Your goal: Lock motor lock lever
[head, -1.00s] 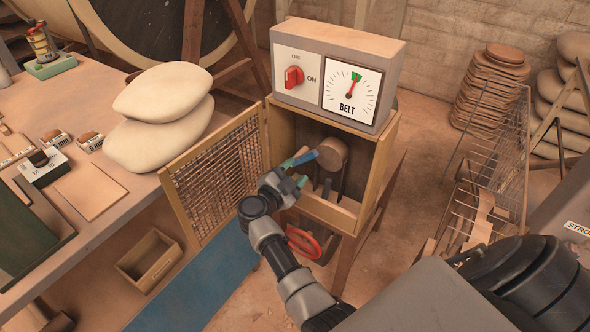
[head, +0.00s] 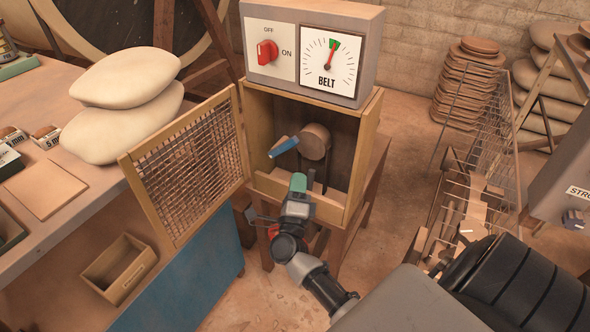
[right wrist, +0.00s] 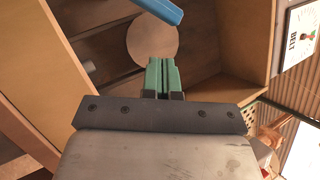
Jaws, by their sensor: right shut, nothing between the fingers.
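The blue-handled lever (head: 283,146) is inside the open wooden cabinet, beside the round wooden pulley (head: 315,141). It also shows at the top of the right wrist view (right wrist: 160,10), with the pulley disc (right wrist: 151,42) below it. My right gripper (head: 298,183) is at the cabinet's front opening, below the lever and apart from it. Its green fingers (right wrist: 162,75) are shut together with nothing between them. My left gripper is not in view.
The cabinet's mesh door (head: 192,165) stands open to the left. On top is the control box with a red knob (head: 267,53) and a belt gauge (head: 329,60). A wire rack (head: 470,190) stands right. Sacks (head: 125,78) lie on the left bench.

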